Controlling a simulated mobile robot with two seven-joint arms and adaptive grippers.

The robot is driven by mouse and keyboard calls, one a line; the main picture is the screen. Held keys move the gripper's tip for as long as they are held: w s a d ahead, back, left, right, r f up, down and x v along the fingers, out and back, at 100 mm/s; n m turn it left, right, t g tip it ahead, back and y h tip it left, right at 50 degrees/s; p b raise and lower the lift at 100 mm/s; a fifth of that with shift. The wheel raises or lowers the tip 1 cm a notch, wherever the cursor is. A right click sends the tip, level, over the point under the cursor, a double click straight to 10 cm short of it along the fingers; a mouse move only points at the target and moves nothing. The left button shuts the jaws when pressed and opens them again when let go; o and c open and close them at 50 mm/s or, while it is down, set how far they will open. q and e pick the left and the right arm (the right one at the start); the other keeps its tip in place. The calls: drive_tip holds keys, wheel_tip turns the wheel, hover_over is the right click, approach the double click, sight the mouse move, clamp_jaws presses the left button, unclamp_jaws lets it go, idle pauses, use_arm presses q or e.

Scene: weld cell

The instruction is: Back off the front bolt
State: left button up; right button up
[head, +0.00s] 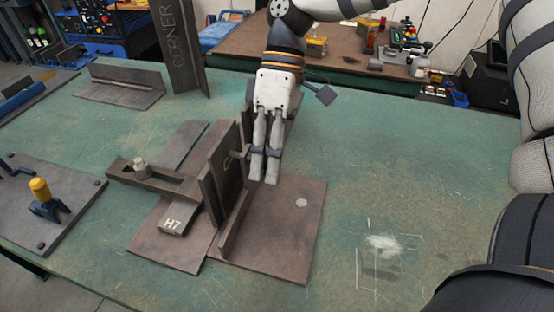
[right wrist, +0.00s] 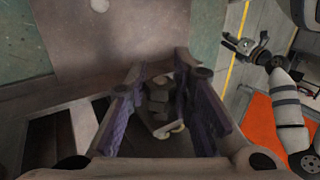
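A steel fixture marked H7 (head: 172,224) stands on the green table, with an upright plate (head: 225,170) beside my right gripper. A small bolt-like part (head: 238,155) sticks out of the plate toward the gripper; I cannot tell if it is the front bolt. My right gripper (head: 264,182) points down just right of the plate. In the right wrist view its fingers (right wrist: 165,85) are apart, with grey hardware (right wrist: 158,100) showing between them and gaps at the sides. A nut-topped stud (head: 140,165) sits in the slotted clamp bar (head: 157,180). What appears to be my left gripper (right wrist: 256,48) shows small in the wrist view.
A flat steel plate (head: 290,240) lies under the fixture. An angle piece (head: 118,86) and a CORNER column (head: 178,45) are behind. The table right of the fixture (head: 400,180) is clear.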

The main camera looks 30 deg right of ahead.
use_arm(q)
drive_tip(key=shift+w+r, duration=0.1)
use_arm(e)
drive_tip(key=shift+r+t+h+p, duration=0.15)
drive_tip(key=shift+t+h+p, duration=0.35)
drive_tip(key=shift+h, duration=0.1)
drive_tip(key=t+h, duration=0.2)
drive_tip(key=h, duration=0.1)
drive_tip(key=shift+s+t+h, duration=0.1)
drive_tip(key=shift+t+h, duration=0.5)
drive_tip(key=shift+t, duration=0.1)
use_arm(q)
drive_tip(key=shift+w+r, duration=0.4)
drive_tip(key=shift+w, duration=0.05)
use_arm(e)
drive_tip(key=shift+t+h, duration=0.9)
drive_tip(key=o, duration=0.6)
drive_tip(key=shift+o, duration=0.2)
